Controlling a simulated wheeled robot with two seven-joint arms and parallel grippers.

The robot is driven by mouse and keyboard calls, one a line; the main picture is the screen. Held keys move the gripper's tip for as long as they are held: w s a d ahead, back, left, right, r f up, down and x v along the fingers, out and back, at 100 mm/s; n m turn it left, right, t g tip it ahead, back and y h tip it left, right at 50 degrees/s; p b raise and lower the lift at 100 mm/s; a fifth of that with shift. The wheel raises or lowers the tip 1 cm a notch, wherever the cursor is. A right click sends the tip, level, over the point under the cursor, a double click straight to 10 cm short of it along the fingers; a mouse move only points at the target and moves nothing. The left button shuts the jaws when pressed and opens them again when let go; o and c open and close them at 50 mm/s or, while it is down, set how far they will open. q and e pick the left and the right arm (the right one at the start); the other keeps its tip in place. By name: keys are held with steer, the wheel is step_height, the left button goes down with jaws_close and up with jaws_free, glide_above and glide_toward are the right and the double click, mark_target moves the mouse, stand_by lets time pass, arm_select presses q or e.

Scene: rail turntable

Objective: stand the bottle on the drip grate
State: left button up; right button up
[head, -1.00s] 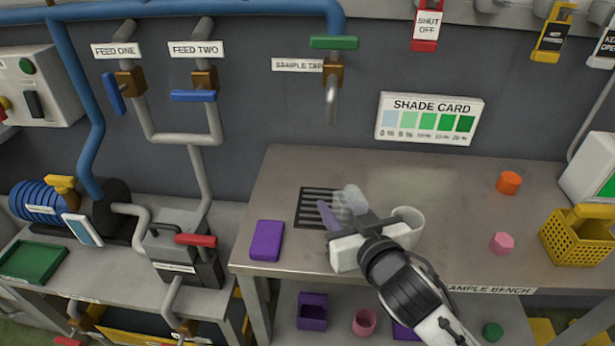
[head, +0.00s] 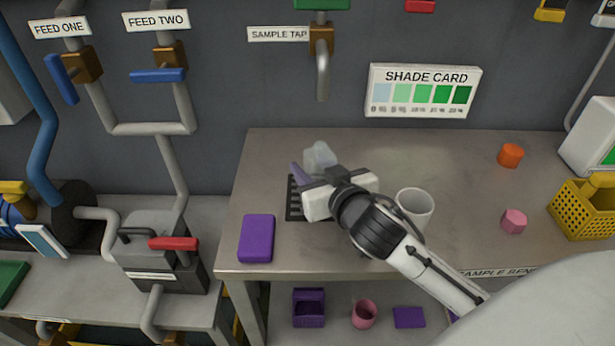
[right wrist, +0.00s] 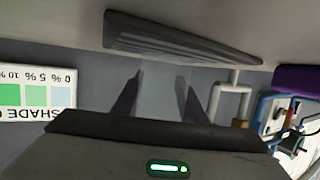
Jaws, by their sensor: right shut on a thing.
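The bottle (head: 319,157) is pale and translucent. My right gripper (head: 310,170) is shut on it, with a purple finger showing at its left side. The right wrist view, upside down, shows the bottle (right wrist: 165,85) between both fingers. The grate (right wrist: 180,38) also fills the upper middle of the wrist view, close to the bottle's end. I cannot tell whether they touch. My left gripper is out of view.
The sample tap (head: 322,75) hangs from the wall behind the grate. A purple block (head: 256,238) lies left of the grate on the bench (head: 450,180). A white cup (head: 415,205) stands just right of my gripper. An orange piece, a pink piece and a yellow basket (head: 585,208) are farther right.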

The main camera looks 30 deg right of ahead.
mark_target(320, 171)
steer(key=o, duration=1.1)
steer(key=v, duration=0.9)
steer(key=shift+s, duration=0.1)
steer(key=p, duration=0.1)
steer(key=s+r+p, duration=0.1)
steer(key=p, duration=0.1)
steer(key=shift+s+a, duration=0.15)
steer(key=shift+s, duration=0.15)
steer(key=shift+s+p, duration=0.45)
steer(key=shift+p, duration=0.1)
steer(key=shift+s+a, duration=0.1)
